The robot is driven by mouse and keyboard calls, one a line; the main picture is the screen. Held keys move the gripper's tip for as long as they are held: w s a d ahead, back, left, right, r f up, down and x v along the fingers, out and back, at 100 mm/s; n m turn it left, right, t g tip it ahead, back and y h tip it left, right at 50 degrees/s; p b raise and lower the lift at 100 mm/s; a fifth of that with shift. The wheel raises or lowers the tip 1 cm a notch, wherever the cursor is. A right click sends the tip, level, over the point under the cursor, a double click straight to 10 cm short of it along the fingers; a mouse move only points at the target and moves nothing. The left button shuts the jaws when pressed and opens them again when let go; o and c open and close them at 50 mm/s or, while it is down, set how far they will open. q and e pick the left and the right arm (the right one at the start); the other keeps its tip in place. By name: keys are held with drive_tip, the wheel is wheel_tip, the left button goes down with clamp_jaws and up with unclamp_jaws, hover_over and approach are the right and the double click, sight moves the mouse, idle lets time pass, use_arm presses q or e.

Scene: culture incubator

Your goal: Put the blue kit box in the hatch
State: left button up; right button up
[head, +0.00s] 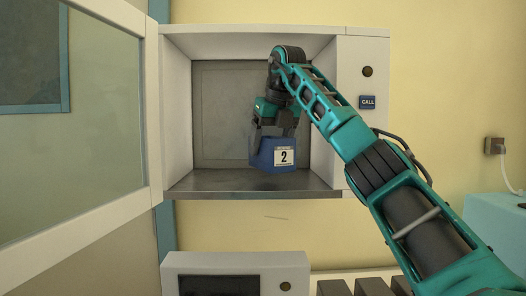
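The blue kit box (262,158) with a white label "2" is inside the open hatch (175,110) in the head view. It looks slightly tilted and its lower edge is just above or at the hatch's metal floor (240,182); I cannot tell whether it touches. My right gripper (274,131) reaches in from the right and has its fingers around the top of the box, shut on it. My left gripper is not in view.
The hatch's glass door (80,130) stands open at the left. A white unit (235,262) is below. A teal box (495,225) stands at the right.

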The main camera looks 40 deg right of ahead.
drive_tip(key=w+p, duration=0.1)
drive_tip(key=w, duration=0.1)
drive_tip(key=w+d+p, duration=0.1)
drive_tip(key=shift+w+r+p, duration=0.2)
drive_tip(key=shift+r+p, duration=0.1)
drive_tip(key=shift+r, duration=0.05)
drive_tip(key=shift+w+d+f, duration=0.2)
drive_tip(key=shift+w, duration=0.15)
drive_tip(key=shift+f, duration=1.8)
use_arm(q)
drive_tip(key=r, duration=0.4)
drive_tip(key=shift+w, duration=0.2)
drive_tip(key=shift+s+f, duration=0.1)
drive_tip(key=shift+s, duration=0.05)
use_arm(e)
drive_tip(key=o, duration=1.1)
drive_tip(key=shift+f, duration=0.15)
